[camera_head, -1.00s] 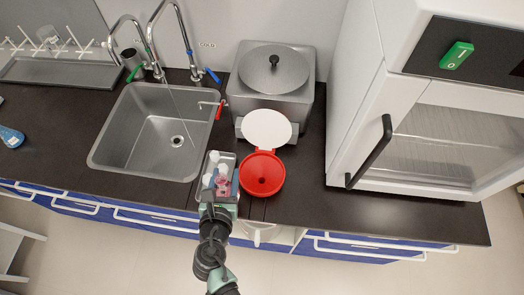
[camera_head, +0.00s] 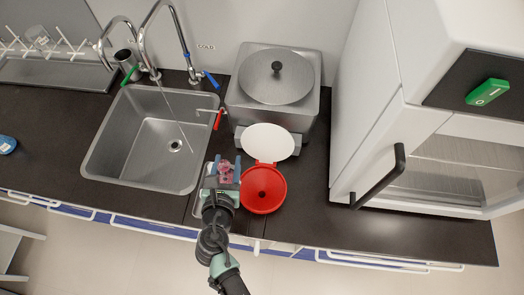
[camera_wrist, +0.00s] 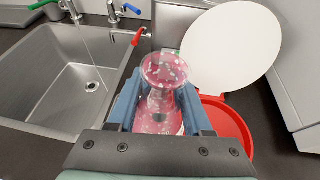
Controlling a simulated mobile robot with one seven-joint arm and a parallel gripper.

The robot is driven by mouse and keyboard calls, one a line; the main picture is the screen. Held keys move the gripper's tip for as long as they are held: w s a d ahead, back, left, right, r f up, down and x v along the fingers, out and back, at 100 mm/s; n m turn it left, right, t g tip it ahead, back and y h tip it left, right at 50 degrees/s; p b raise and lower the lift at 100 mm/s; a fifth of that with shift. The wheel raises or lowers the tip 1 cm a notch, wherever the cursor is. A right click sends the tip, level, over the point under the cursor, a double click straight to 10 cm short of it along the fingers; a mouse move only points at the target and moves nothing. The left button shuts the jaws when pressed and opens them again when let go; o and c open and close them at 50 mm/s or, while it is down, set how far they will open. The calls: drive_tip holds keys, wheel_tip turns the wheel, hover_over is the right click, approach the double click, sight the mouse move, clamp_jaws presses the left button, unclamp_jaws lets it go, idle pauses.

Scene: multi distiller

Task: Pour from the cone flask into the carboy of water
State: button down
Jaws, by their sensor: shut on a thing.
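A pink, speckled cone flask (camera_wrist: 163,75) with a flared mouth stands between the blue-grey fingers of my gripper (camera_wrist: 160,104) in the wrist view. The gripper is shut on it, and the flask looks roughly upright. In the head view, the flask (camera_head: 226,172) and my gripper (camera_head: 224,184) are over the counter's front part, just left of a red funnel (camera_head: 263,188) with an open white lid (camera_head: 267,142). I cannot make out a carboy of water; whether one is under the funnel is hidden.
A metal tray (camera_head: 199,207) lies partly hidden under my gripper. The sink (camera_head: 150,140) with tall taps is to the left. A steel lidded vessel (camera_head: 272,110) stands behind the funnel. A white cabinet (camera_head: 385,130) with a black handle is to the right.

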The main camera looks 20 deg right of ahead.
drive_tip(key=shift+s+d+r+m+t+y+b, duration=0.25)
drive_tip(key=shift+d+m+y, duration=0.1)
drive_tip(key=shift+m, duration=0.25)
drive_tip(key=shift+s+d+r+m+t+y+b, duration=0.15)
drive_tip(key=shift+d+m+t+y, duration=0.15)
drive_tip(key=shift+m, duration=0.3)
drive_tip(key=m, duration=0.1)
drive_tip(key=d+m+t+y+b, duration=0.1)
drive_tip(key=m+y+b, duration=0.1)
drive_tip(key=shift+s+d+f+m+t, duration=0.25)
drive_tip(key=shift+s+d+f+m, duration=0.05)
drive_tip(key=shift+s+d+f, duration=0.1)
drive_tip(key=shift+w+a+f+m+t+y+b, duration=0.1)
drive_tip(key=shift+a+f+m+t+y+b, duration=0.2)
drive_tip(key=shift+m+b, duration=0.35)
drive_tip(key=shift+w+a+f+m+t+h+b, duration=0.1)
drive_tip(key=shift+f+m+t+b, duration=0.25)
drive_tip(key=shift+m+b, duration=0.3)
idle(0.7)
drive_tip(key=shift+s+d+f+m+t+y+b, duration=0.15)
drive_tip(key=shift+f+m+t+b, duration=0.2)
drive_tip(key=shift+m+b, duration=0.4)
drive_tip(key=shift+w+a+f+m+t+y+b, duration=0.1)
drive_tip(key=shift+f+m+t+b, duration=0.2)
drive_tip(key=shift+m+b, duration=0.4)
idle(0.8)
drive_tip(key=shift+d+r+m+t+b, duration=0.15)
drive_tip(key=shift+r+m+t+b, duration=0.2)
drive_tip(key=shift+m, duration=0.2)
idle(1.3)
